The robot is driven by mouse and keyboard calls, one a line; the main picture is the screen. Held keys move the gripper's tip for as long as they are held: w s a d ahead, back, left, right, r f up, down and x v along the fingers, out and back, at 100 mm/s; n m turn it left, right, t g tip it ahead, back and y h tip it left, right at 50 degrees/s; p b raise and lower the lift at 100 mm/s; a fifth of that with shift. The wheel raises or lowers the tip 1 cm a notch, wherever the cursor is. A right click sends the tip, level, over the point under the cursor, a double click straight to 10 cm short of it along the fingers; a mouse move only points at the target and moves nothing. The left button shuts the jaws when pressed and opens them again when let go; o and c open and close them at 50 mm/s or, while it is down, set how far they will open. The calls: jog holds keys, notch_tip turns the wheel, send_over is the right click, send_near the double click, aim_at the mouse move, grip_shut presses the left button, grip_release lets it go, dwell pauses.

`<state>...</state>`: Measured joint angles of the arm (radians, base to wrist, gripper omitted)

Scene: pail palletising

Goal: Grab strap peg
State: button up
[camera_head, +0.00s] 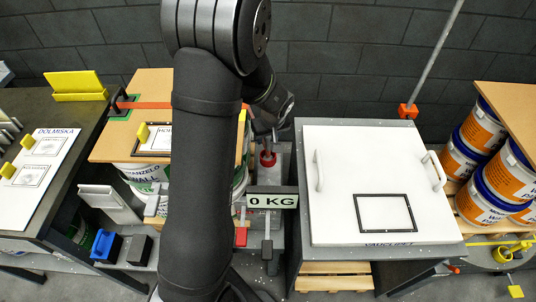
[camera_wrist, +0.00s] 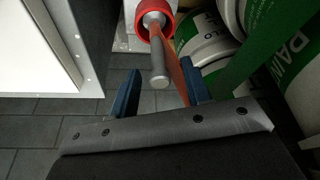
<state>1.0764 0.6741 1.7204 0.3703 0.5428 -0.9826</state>
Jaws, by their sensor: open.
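A grey peg (camera_wrist: 158,68) with a rounded end stands out of a red ring-shaped holder (camera_wrist: 152,18) in the wrist view. An orange-red strap (camera_wrist: 178,65) runs from the holder down past the peg's right side. My gripper (camera_wrist: 160,72) is open, its two dark blue fingers on either side of the peg with space showing around it; I see no contact. The strap passes close to the right finger. In the head view the red holder (camera_head: 267,158) shows below my wrist; my fingers are not clear there.
Pails (camera_wrist: 225,45) with green labels stand close on the right in the wrist view. A white-topped table (camera_head: 375,185) with handles lies right of the holder. A 0 KG display (camera_head: 272,201) stands in front. Stacked orange pails (camera_head: 482,130) are far right.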

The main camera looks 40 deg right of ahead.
jog(key=shift+w+f, duration=0.1)
jog(key=shift+f, duration=0.2)
jog(key=shift+c, duration=0.2)
grip_shut()
jog(key=shift+r, duration=0.15)
